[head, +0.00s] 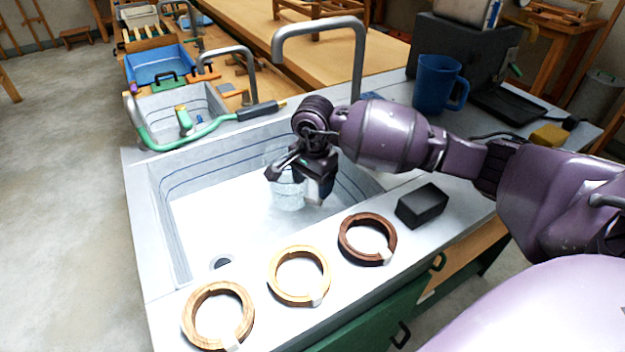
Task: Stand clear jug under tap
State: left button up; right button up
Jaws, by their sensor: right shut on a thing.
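The clear jug (289,192) is in the large sink basin (205,226), toward its right half. My right gripper (298,178) is shut on the jug near its upper part, and its fingers and wrist hide part of the jug. I cannot tell whether the jug touches the basin floor. The grey tap (357,62) rises behind the sink, with its spout end (278,58) hanging above the basin, higher than the jug and my gripper. My left gripper is not in view.
Three wooden rings (190,318) lie along the sink's front edge, with a black block (422,206) to their right. A blue mug (436,84) stands at the back right. A green hose (190,138) lies on the left divider. The basin's left part is clear around the drain (222,262).

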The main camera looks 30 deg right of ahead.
jog(key=shift+f, duration=0.5)
jog(key=o, duration=1.1)
notch_tip(320, 180, up, 10)
jog(key=shift+f+p, duration=0.1)
jog(key=shift+p, duration=0.5)
jog(key=shift+r, duration=0.55)
